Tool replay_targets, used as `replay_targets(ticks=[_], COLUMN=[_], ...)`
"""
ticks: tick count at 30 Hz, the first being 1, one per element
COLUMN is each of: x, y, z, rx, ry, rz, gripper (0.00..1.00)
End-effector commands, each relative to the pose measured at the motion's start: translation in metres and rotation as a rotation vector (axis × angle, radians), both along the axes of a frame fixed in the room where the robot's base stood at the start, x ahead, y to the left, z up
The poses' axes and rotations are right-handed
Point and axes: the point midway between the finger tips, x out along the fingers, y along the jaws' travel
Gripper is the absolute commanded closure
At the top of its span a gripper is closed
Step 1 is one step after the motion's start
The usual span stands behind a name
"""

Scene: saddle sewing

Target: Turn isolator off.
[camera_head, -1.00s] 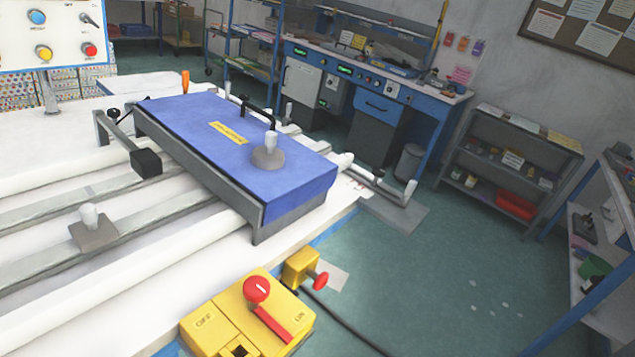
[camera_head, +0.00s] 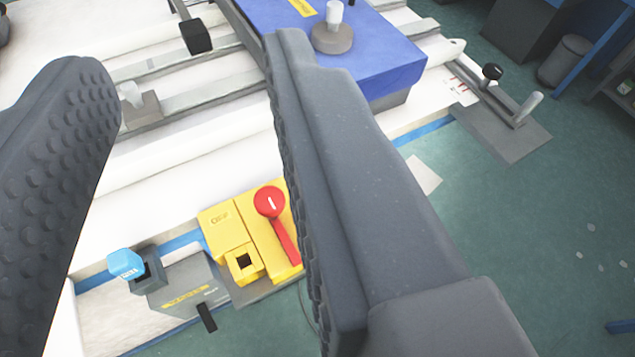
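The yellow isolator box (camera_head: 222,228) sits low at the table's front edge, with "OFF" lettering on its left part. Its red rotary handle (camera_head: 270,203) has a round knob, and its lever points down and to the right. My gripper (camera_head: 190,165) is open, with its two dark grey fingers wide apart. The isolator shows in the gap between the fingers, beyond them, and nothing is held. The right finger hides the right part of the box, including any "ON" lettering.
A blue knob (camera_head: 126,264) on a grey bracket and a grey box with a yellow label (camera_head: 190,296) stand left of the isolator. A blue-covered block (camera_head: 385,60) lies on white rails behind.

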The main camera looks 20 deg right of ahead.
Motion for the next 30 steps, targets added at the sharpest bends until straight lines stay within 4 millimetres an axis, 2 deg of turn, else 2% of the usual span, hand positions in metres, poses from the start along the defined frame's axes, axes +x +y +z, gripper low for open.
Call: replay_targets(ticks=[9, 10, 12, 14, 17, 23, 30], x=[0.0, 0.0, 0.001, 0.005, 0.02, 0.066, 0.11], y=[0.0, 0.0, 0.0, 0.0, 0.0, -0.001, 0.0], z=[0.0, 0.0, 0.0, 0.001, -0.002, -0.021, -0.06], rx=[0.0, 0.0, -0.002, -0.007, -0.024, -0.093, -0.181], ry=[0.0, 0.0, 0.005, 0.018, 0.072, 0.288, 0.586], rz=[0.0, 0.0, 0.0, 0.002, 0.007, 0.038, 0.106], gripper=[0.64, 0.58, 0.4, 0.4, 0.4, 0.4, 0.4])
